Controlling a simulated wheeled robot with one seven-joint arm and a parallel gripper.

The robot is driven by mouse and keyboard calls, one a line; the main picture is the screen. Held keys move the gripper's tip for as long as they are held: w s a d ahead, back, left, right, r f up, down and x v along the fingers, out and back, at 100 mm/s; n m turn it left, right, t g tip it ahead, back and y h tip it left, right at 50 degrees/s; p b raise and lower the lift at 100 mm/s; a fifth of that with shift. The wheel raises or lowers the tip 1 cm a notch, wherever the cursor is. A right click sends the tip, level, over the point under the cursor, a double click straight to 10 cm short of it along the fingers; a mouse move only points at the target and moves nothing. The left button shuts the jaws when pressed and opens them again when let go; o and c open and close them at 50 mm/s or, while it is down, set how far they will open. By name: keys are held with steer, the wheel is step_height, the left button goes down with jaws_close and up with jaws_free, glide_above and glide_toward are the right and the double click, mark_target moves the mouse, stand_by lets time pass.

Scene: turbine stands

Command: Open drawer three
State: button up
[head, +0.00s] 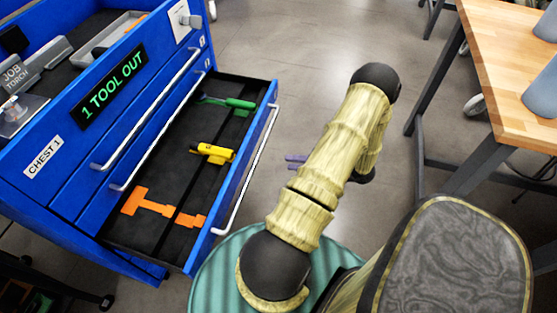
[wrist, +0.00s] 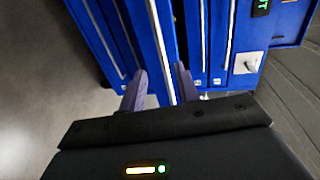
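The blue tool chest (head: 60,185) stands at the left in the head view. One drawer (head: 150,238), below two shut drawer fronts with white handles, is pulled well out. Its white bar handle (head: 246,170) faces my arm. My gripper (head: 296,161) shows only as purple fingertips beside my arm, right of that handle and apart from it. In the wrist view my gripper (wrist: 160,70) has its two fingers spread, with a white handle (wrist: 158,50) lined up between them. No contact is visible. The small drawer labels are too small to read.
The open drawer holds a green tool (head: 238,103), a yellow tool (head: 213,152) and a flat orange tool shape (head: 160,207). A sign (head: 110,88) reads "1 TOOL OUT". A wooden workbench (head: 510,60) stands at the right. Grey floor (head: 300,50) is clear between them.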

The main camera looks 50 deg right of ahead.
steer(key=v, duration=0.4)
steer(key=shift+s, duration=0.15)
stand_by(0.4)
